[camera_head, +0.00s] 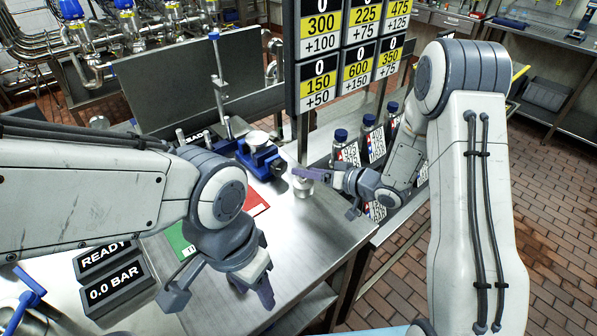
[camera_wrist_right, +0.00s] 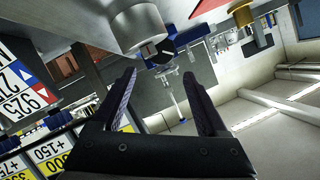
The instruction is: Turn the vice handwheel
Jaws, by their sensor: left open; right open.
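The blue bench vice (camera_head: 258,158) sits on the steel bench, with a pale round part on top. Its handwheel cannot be made out for certain. A silver cylindrical piece (camera_head: 303,188) stands on the bench to the right of the vice; a silver cylinder (camera_wrist_right: 138,24) also shows large in the right wrist view. My right gripper (camera_head: 328,192) is open, with one finger overlapping the silver piece in the head view; contact cannot be told. In the wrist view my right gripper (camera_wrist_right: 160,76) has nothing between its fingers. My left gripper (camera_head: 220,292) is open and empty over the bench front.
A green and red mat (camera_head: 180,243) lies partly under my left arm. READY and 0.0 BAR displays (camera_head: 118,287) are at the left front. Blue-capped bottles (camera_head: 345,150) stand right of the bench edge. A number board (camera_head: 350,55) rises behind.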

